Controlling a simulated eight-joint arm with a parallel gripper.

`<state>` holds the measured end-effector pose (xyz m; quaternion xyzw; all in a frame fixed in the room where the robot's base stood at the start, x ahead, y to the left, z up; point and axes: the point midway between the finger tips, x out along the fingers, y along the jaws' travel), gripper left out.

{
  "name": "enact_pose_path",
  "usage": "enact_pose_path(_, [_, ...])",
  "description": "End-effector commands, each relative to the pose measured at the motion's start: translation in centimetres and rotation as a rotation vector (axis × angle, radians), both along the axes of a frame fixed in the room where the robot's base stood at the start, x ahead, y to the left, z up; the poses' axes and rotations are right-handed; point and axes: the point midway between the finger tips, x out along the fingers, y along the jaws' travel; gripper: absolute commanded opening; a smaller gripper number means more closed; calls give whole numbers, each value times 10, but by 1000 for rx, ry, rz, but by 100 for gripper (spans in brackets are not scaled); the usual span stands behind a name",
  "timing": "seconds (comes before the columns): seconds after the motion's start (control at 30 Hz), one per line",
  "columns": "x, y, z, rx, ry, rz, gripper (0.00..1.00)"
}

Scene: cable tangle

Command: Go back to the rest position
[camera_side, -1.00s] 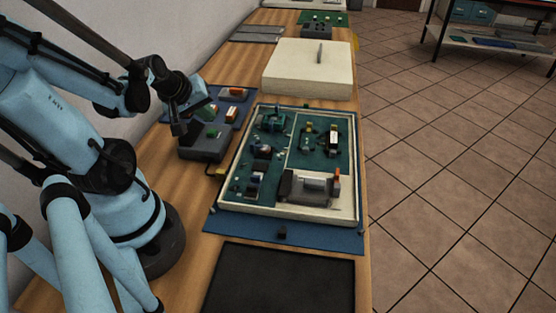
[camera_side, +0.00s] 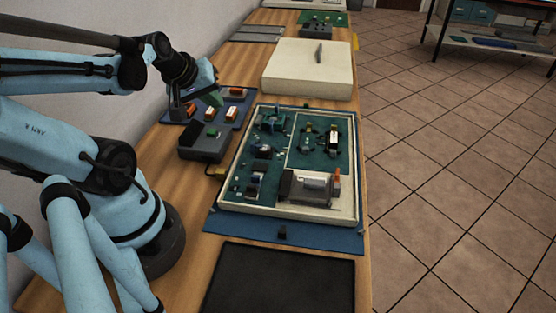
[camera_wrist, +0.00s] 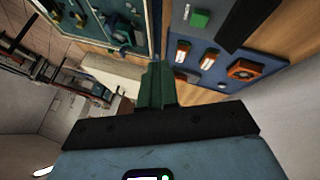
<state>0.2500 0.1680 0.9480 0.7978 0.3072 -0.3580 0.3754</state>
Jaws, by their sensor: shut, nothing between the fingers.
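My gripper (camera_side: 215,98) hangs over the blue mat at the back left of the work area, in the side view. Its green fingers (camera_wrist: 155,86) are together and empty in the wrist view. The blue mat (camera_side: 240,91) carries several small orange and white parts (camera_side: 232,114), which also show in the wrist view (camera_wrist: 182,53). The gripper looks above the mat; the exact height cannot be told. A grey box with a green button (camera_side: 205,143) stands in front of the mat, clear of the gripper.
A framed green board (camera_side: 321,160) with several components and a grey block (camera_side: 305,187) lies to the right on a blue sheet. A cream lidded box (camera_side: 309,68) stands behind it. A black mat (camera_side: 280,282) lies bare in front. A wall is close on the left.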

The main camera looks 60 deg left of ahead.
Motion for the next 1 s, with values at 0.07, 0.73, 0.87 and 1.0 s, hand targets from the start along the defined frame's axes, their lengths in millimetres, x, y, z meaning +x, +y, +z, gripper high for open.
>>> enact_pose_path(0.07, [13, -24, 2, 45, 23, -131, 0])
enact_pose_path(0.73, [40, -168, 22, 405, 97, -931, 0])
enact_pose_path(0.87, [40, -168, 22, 406, 97, -933, 0])
enact_pose_path(1.0, [40, -168, 22, 405, 97, -931, 0])
